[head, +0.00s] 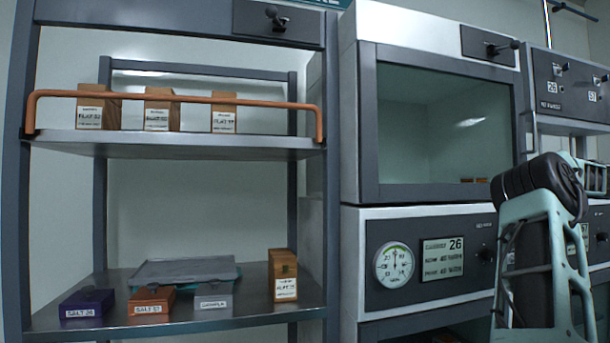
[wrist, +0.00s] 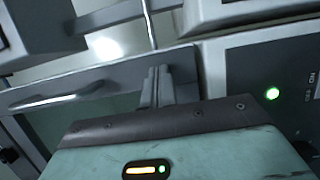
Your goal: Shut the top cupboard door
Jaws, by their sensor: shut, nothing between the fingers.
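In the head view, the upper cupboard door (head: 368,120) has a dark grey frame around a large glass pane and fronts the white cabinet. A slim upright handle (head: 534,130) shows by its right edge. I cannot tell how far the door stands open. In the wrist view, a dark grey frame (wrist: 110,78) with a shiny bar handle and glass lies just ahead; it looks like this door. My gripper (wrist: 156,75) is shut and empty, its fingertips over or against that frame. I cannot tell whether they touch. In the head view the fingers are hidden behind my arm.
A control panel with a gauge (head: 394,264) sits below the cupboard. To the left, an open rack (head: 185,147) holds labelled blocks behind an orange rail (head: 175,96). More panels (head: 570,85) stand at right.

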